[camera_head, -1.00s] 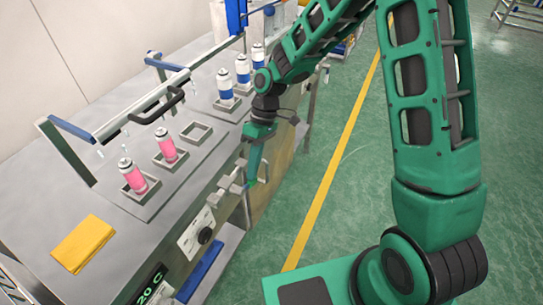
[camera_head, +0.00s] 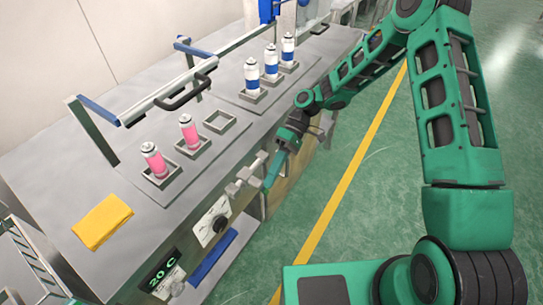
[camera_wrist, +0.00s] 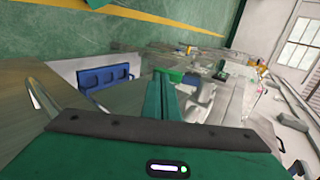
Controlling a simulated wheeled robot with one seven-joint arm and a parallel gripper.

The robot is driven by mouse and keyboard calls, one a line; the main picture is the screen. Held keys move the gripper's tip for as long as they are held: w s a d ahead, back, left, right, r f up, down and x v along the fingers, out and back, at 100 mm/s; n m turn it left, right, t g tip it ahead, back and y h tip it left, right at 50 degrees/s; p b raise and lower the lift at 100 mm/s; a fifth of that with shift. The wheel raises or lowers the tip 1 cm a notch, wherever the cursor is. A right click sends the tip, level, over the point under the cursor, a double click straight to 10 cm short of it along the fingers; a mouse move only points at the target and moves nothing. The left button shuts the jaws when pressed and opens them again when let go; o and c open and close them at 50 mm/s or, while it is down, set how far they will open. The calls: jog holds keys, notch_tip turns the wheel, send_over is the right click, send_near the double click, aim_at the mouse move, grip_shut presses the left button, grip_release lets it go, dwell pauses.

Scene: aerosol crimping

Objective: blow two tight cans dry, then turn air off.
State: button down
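Two pink cans stand upright in square holders on the steel bench (camera_head: 60,185): a front one (camera_head: 154,162) and one behind it (camera_head: 189,133). A third holder (camera_head: 219,122) beside them is empty. An air bar (camera_head: 165,92) with a dark handle (camera_head: 186,95) spans above and behind the pink cans. A metal valve-like fitting (camera_head: 246,176) sticks out of the bench's front side. My gripper (camera_head: 271,178) points down just right of this fitting; contact cannot be told. In the wrist view, its green fingers (camera_wrist: 161,97) look close together, with nothing visible between them.
Three white-and-blue cans (camera_head: 271,65) stand in holders farther back. A yellow cloth (camera_head: 102,221) lies at the near left. The front panel has a dial (camera_head: 212,222) and a "20 C" display (camera_head: 164,272). Green floor with a yellow line (camera_head: 345,195) is open on the right.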

jog(key=shift+x, duration=1.55)
jog(key=shift+f, duration=0.2)
jog(key=shift+d, duration=0.1)
jog(key=v, duration=1.1)
jog(key=shift+w+f, duration=0.1)
